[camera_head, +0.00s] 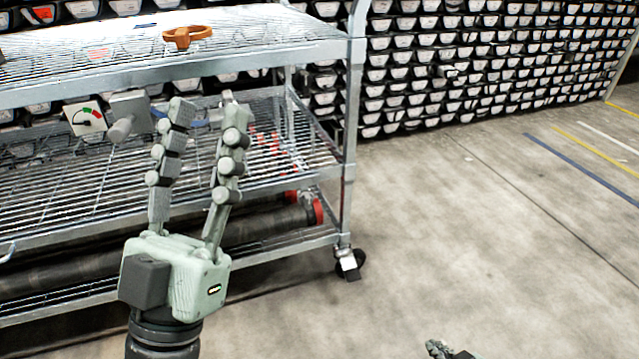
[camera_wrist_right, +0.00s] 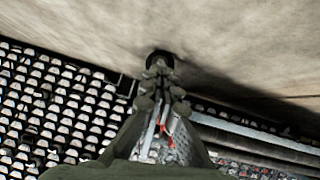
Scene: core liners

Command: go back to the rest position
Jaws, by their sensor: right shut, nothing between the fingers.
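My left gripper (camera_head: 202,102) stands upright in the head view, in front of the wire shelf cart (camera_head: 345,120). Its two fingers are spread apart, with nothing seen between them. My right gripper (camera_head: 440,347) only just shows at the bottom edge of the head view, right of centre, over the floor. In the right wrist view its fingers (camera_wrist_right: 160,75) are together and hold nothing.
An orange ring-shaped part (camera_head: 187,36) lies on the cart's top shelf. A dial gauge (camera_head: 85,118) and a grey fitting (camera_head: 128,112) show left of my left fingers. Dark tubes (camera_head: 265,225) lie low on the cart. Floor (camera_head: 480,240) at right is clear.

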